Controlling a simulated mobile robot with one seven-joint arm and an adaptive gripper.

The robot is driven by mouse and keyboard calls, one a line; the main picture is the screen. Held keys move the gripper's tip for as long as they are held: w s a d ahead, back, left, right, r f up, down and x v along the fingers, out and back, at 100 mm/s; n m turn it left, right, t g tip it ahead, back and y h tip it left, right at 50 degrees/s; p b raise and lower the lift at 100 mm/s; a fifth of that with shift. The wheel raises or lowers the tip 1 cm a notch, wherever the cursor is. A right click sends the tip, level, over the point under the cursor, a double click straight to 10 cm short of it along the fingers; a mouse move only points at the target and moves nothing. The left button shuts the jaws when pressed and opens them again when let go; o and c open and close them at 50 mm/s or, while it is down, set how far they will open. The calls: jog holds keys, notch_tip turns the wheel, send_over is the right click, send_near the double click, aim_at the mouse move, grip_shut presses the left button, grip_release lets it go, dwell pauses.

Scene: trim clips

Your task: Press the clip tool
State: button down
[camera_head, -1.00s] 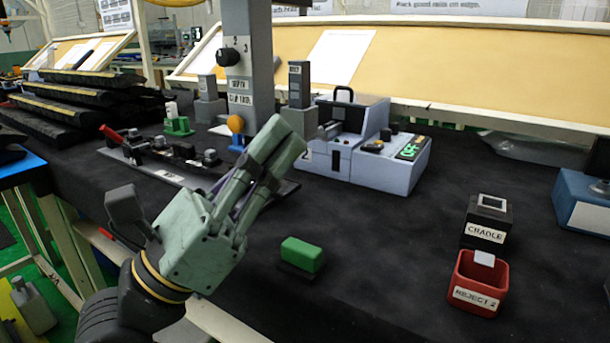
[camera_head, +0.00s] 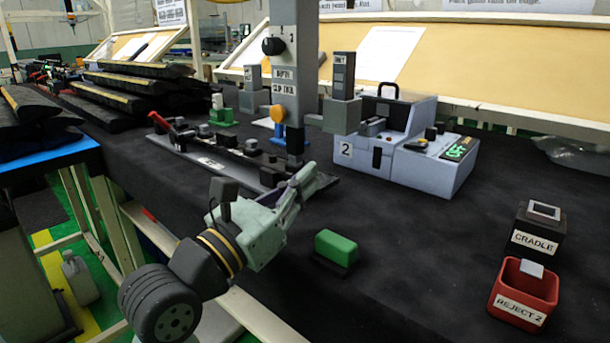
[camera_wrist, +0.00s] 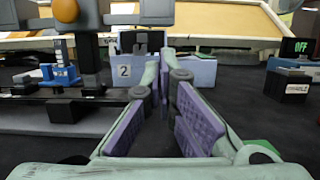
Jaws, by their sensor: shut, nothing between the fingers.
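The clip tool (camera_head: 284,70) is a tall grey column with a black knob and labels reading "DEPTH" and "CLIP TOOL". Its dark lower end (camera_head: 295,140) comes down at the black rail fixture (camera_head: 225,148). My gripper (camera_head: 312,172) is shut and empty, low in front of the fixture's right end. In the wrist view its purple-padded fingers (camera_wrist: 165,75) point toward the blue-grey machine, right of the fixture. Any contact is unclear.
A blue-grey machine (camera_head: 400,145) marked "2" with a green "OFF" display stands behind right. A green block (camera_head: 337,246) lies near the front edge. A black cradle (camera_head: 537,230) and a red reject bin (camera_head: 523,292) are at right. The middle right of the table is clear.

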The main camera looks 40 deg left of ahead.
jog(key=p+x, duration=0.1)
jog(key=x, duration=0.6)
jog(key=shift+w, duration=0.25)
jog(key=shift+r, duration=0.1)
notch_tip(320, 180, up, 22)
jog(key=p, duration=1.5)
jog(key=shift+s, duration=0.1)
